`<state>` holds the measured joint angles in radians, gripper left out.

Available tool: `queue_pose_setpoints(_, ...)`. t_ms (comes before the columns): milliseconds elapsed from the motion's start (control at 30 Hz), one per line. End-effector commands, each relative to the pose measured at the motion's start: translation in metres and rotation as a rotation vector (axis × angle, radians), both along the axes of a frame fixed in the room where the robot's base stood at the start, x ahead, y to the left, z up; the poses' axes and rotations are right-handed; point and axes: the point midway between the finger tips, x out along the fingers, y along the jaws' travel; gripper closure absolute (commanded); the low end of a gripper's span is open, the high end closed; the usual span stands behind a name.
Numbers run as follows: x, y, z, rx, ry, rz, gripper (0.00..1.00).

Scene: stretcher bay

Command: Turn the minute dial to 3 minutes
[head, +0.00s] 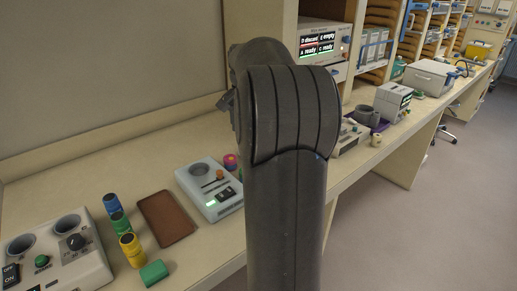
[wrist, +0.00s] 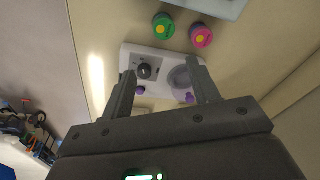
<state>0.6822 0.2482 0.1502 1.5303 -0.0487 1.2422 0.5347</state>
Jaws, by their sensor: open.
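In the wrist view, a round black dial (wrist: 145,71) sits on a pale device (wrist: 160,57), left of a round grey well (wrist: 181,77). My gripper (wrist: 161,76) is open and empty; its fingers appear on either side of the dial and well, apart from the dial. The dial's setting is too small to read. In the head view, a black dial (head: 76,241) with marks around it shows on a white two-well device (head: 95,262) at the lower left. I cannot tell whether both views show the same dial.
Green (wrist: 163,25) and pink (wrist: 201,36) round-topped things stand beside the device in the wrist view. In the head view, blue, green and yellow tubes (head: 130,247), a brown pad (head: 165,218) and a one-well device (head: 205,182) occupy the bench.

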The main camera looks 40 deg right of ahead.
Motion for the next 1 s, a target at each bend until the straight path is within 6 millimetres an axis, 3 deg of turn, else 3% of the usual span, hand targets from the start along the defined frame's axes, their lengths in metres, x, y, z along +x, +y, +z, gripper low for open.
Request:
queue_pose_setpoints(33,0.003,-0.025,-0.010,0.018,0.010,-0.053,0.45)
queue_pose_setpoints(200,0.005,-0.089,-0.036,0.067,0.035,-0.204,0.45)
queue_pose_setpoints(367,0.002,-0.125,-0.051,0.095,0.045,-0.289,0.45)
queue_pose_setpoints(667,0.001,-0.134,-0.077,0.105,0.051,-0.314,0.45)
queue_pose_setpoints(1000,0.003,-0.133,-0.139,0.105,0.050,-0.312,0.45)
